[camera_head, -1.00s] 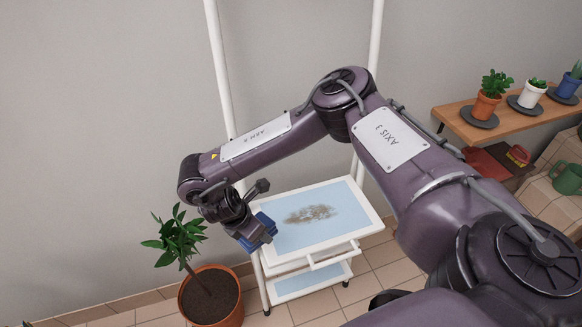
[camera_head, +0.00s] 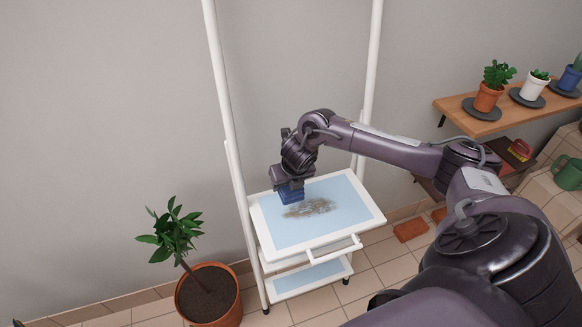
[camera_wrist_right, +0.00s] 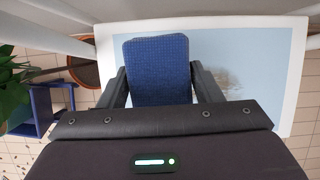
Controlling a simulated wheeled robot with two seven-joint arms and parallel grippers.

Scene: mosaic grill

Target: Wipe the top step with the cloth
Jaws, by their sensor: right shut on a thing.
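The top step (camera_head: 345,200) of the white ladder is a light blue panel with a white rim. A brown dirt smudge (camera_head: 312,208) lies near its middle. My right gripper (camera_head: 291,190) is shut on the blue cloth (camera_head: 291,196), a folded pad, over the back left part of the step beside the smudge. In the right wrist view the cloth (camera_wrist_right: 158,70) sits between the two dark fingers, and part of the smudge (camera_wrist_right: 230,78) shows to its right. I cannot tell whether the cloth touches the step. My left gripper is not in view.
A potted plant (camera_head: 206,292) stands on the tiled floor left of the ladder. White ladder rails (camera_head: 228,130) rise behind the step. A wooden shelf (camera_head: 510,113) with small potted plants is at the right, with a green watering can (camera_head: 567,174) below. A lower step (camera_head: 310,277) is underneath.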

